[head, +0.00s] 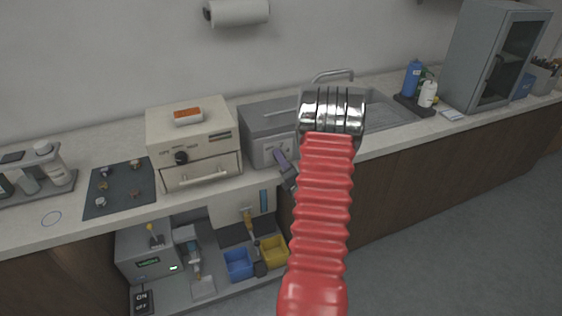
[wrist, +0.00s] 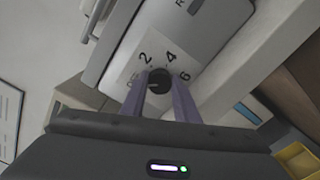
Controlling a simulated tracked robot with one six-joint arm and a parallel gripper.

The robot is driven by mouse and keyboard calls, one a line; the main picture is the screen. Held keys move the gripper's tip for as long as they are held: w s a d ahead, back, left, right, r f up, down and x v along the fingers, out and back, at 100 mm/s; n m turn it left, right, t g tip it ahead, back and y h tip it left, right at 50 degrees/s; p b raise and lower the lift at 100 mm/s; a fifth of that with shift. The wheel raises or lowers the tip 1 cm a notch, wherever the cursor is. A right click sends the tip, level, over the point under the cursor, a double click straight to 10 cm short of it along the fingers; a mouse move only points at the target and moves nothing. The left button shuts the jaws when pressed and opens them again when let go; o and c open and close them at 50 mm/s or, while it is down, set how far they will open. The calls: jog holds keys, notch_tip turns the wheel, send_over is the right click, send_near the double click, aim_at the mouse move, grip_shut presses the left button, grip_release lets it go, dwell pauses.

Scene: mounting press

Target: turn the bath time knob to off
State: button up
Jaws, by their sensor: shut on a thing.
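The bath (head: 254,122) is a grey box with a lid on the counter, left of the sink. It also shows in the wrist view (wrist: 213,33). Its black round time knob (wrist: 159,76) sits on a pale dial plate marked 2, 4 and 6; a mark at the left is partly hidden by a finger. I cannot tell exactly where the knob points. My gripper (wrist: 160,88) has its two purple fingers on either side of the knob, shut on it. In the head view my gripper (head: 281,158) is at the front face of the bath, hiding the knob.
A cream press-like box (head: 195,135) with its own black knob stands just left of the bath. The sink (head: 385,115) is to the right. Below, the open shelf holds a blue bin (head: 238,264) and a yellow bin (head: 273,250).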

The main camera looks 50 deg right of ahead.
jog(key=shift+w+a+f+n, duration=0.1)
jog(key=shift+a+f+n, duration=0.1)
jog(key=shift+n, duration=0.3)
jog(key=o, duration=0.8)
jog(key=shift+o, duration=1.4)
jog(key=shift+d+r, duration=0.1)
jog(key=shift+d, duration=0.05)
jog(key=v, duration=1.4)
